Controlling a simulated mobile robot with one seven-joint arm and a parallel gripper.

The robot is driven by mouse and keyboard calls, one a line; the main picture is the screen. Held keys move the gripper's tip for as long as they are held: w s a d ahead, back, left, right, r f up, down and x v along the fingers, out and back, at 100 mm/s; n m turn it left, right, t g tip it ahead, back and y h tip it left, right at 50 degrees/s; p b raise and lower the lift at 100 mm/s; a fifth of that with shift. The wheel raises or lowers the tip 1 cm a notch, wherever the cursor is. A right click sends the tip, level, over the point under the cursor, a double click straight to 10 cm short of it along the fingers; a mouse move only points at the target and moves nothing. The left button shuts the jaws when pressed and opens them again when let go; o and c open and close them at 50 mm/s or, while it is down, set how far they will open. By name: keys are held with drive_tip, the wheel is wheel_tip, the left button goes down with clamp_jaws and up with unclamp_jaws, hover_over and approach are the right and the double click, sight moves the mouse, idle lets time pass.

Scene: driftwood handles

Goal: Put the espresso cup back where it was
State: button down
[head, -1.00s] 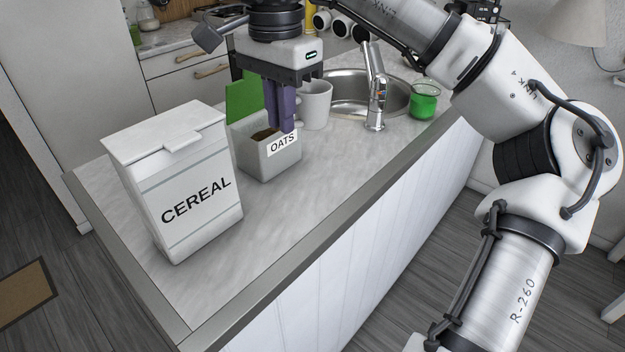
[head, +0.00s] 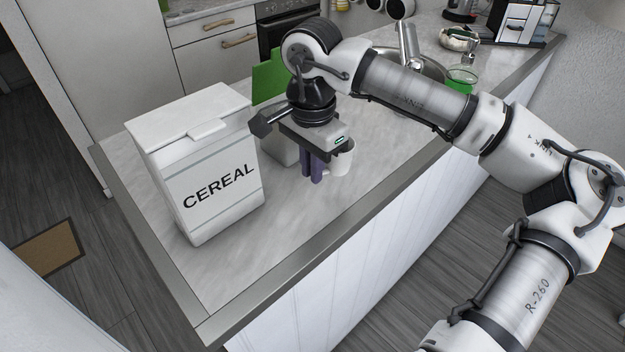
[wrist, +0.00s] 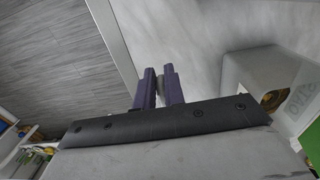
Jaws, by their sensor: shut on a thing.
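The espresso cup is the white cup (head: 343,160) just right of my gripper's fingers in the head view, partly covered by the gripper. My gripper (head: 313,168) points down with its purple fingers shut on the cup, near the counter's front edge. I cannot tell whether the cup touches the counter. In the wrist view a small grey piece shows between the fingertips (wrist: 159,88) of my gripper; the rest of the cup is not clear there.
A white cereal box (head: 212,165) stands left on the counter (head: 245,270). An open oats box (head: 282,150) is behind my gripper; it also shows in the wrist view (wrist: 235,72). A green board (head: 268,78), sink tap (head: 408,42) and green glass (head: 462,78) are farther back. The front counter is clear.

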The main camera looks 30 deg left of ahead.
wheel_tip(320, 180, down, 5)
drive_tip(key=shift+r+p, duration=0.1)
drive_tip(key=shift+p, duration=0.4)
drive_tip(key=shift+f+b, duration=0.3)
drive_tip(key=shift+f, duration=0.05)
drive_tip(key=c, duration=1.5)
unclamp_jaws()
drive_tip(key=shift+r, duration=0.1)
drive_tip(key=shift+r, duration=0.15)
wheel_tip(320, 180, up, 12)
drive_tip(key=shift+b, duration=0.85)
